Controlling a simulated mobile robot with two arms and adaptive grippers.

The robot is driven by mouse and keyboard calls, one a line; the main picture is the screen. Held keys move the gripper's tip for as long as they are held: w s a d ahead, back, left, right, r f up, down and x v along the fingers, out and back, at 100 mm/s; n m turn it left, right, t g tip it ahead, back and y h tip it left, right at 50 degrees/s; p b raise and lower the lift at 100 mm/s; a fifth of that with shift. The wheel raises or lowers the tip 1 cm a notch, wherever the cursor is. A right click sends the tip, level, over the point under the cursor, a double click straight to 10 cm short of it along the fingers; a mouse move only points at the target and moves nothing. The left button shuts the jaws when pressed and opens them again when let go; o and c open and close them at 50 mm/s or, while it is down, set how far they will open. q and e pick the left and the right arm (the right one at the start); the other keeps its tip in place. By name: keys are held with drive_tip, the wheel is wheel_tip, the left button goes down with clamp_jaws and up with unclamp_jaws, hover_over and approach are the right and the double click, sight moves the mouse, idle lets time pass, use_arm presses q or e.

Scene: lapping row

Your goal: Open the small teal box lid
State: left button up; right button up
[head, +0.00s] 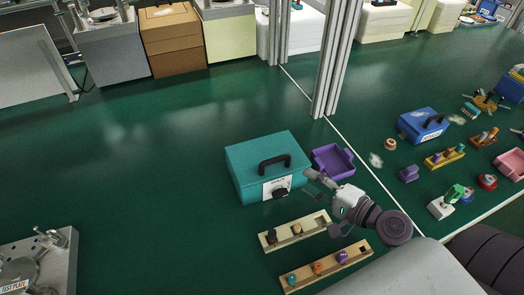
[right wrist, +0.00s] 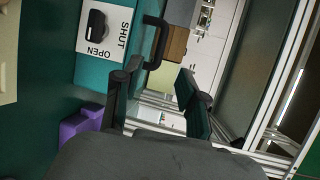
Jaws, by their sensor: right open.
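My right gripper (head: 323,198) is open and empty, just right of the box front, apart from the latch. Its two fingers (right wrist: 158,95) are spread in the wrist view. My left gripper is not in view.
A purple tray (head: 322,171) sits against the box's right side. Two wooden trays with knobs (head: 266,240) (head: 291,287) lie in front. A metal post (head: 333,60) stands behind. A blue box (head: 412,132) and small parts lie to the right.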

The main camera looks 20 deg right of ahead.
sight(275, 159)
drive_tip(key=x, duration=0.2)
drive_tip(key=p+x, duration=0.1)
drive_tip(key=x, duration=0.1)
drive_tip(key=p+x, duration=0.1)
drive_tip(key=x, duration=0.1)
drive_tip(key=shift+w+r, duration=0.2)
drive_tip(key=shift+r, duration=0.05)
drive_tip(key=x, duration=0.3)
drive_tip(key=p+x, duration=0.1)
drive_tip(key=x, duration=0.2)
drive_tip(key=shift+w+a+f, duration=0.15)
drive_tip(key=shift+w+f, duration=0.05)
drive_tip(key=shift+f, duration=0.1)
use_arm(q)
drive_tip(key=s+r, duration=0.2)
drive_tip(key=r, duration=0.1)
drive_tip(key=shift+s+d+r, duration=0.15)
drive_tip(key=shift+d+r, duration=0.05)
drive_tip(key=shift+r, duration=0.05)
use_arm(e)
clamp_jaws()
